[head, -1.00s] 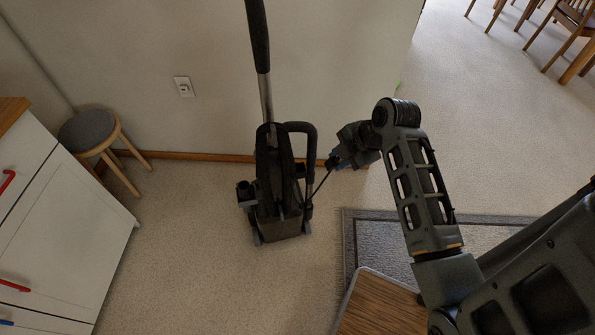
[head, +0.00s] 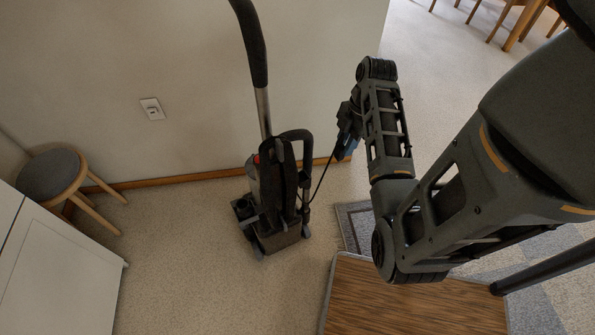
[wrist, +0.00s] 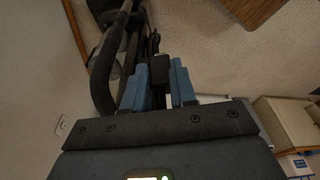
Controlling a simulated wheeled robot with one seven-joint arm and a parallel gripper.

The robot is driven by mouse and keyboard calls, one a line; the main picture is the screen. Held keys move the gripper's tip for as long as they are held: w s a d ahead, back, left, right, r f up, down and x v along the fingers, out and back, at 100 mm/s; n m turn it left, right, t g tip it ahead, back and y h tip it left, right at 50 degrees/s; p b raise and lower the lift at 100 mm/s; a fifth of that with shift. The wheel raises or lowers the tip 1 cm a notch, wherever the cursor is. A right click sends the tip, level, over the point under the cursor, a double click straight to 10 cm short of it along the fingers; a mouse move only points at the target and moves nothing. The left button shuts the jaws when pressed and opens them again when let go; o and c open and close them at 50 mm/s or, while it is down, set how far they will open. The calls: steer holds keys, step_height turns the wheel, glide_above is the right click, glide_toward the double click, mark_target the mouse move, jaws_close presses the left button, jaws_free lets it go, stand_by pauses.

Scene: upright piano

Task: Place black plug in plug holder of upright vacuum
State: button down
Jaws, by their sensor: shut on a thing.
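The upright vacuum (head: 277,195) stands on the carpet near the wall, with its dark handle (head: 248,45) rising up. My gripper (head: 345,145) is to the right of the vacuum, partly hidden by my own arm. In the wrist view my gripper's blue fingers (wrist: 160,85) are shut on the black plug (wrist: 160,70), which shows between them. A thin black cord (head: 323,178) runs from my gripper down to the vacuum's side. I cannot make out the plug holder.
A wall outlet (head: 152,109) is on the wall to the left. A round stool (head: 50,176) and a white cabinet (head: 60,275) are at the left. A wood-topped table (head: 410,305) and a grey rug (head: 352,225) are at the right. Carpet left of the vacuum is clear.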

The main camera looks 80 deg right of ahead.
steer(key=w+a+f, duration=0.1)
steer(key=w+f, duration=0.1)
steer(key=w, duration=0.1)
steer(key=w+f, duration=0.2)
steer(key=w, duration=0.1)
steer(key=w+a+f, duration=0.1)
steer(key=w+f, duration=0.1)
steer(key=w, duration=0.1)
steer(key=shift+w+a+p, duration=0.3)
steer(key=shift+a, duration=0.05)
steer(key=shift+f, duration=2.05)
steer(key=c, duration=0.8)
jaws_free()
